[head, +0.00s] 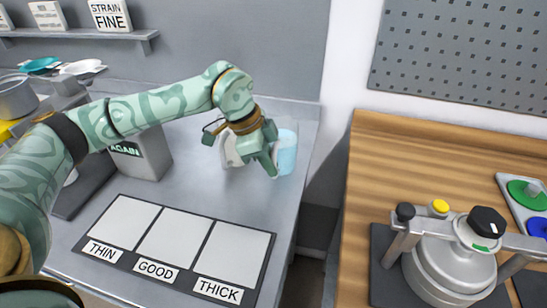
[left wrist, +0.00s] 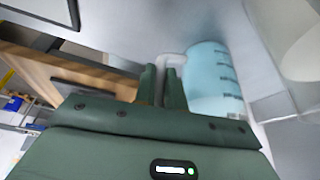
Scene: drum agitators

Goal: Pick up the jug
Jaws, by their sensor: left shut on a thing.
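The jug (head: 286,152) is a light blue, see-through vessel on the grey bench near its right edge. In the left wrist view the jug (left wrist: 213,75) shows dark marks on its side and a pale handle (left wrist: 172,61). My left gripper (head: 272,166) is beside the jug, on its left in the head view. In the left wrist view the fingers of my left gripper (left wrist: 162,88) are shut on the jug's handle. The gripper hides part of the jug in the head view. I cannot tell whether the jug touches the bench. My right gripper is not in view.
A white container (head: 231,148) stands just left of the jug. A grey box (head: 143,154) marked AGAIN is further left. A board with THIN, GOOD and THICK panels (head: 170,240) lies in front. A gap separates the bench from the wooden table (head: 420,160) with a drum machine (head: 450,265).

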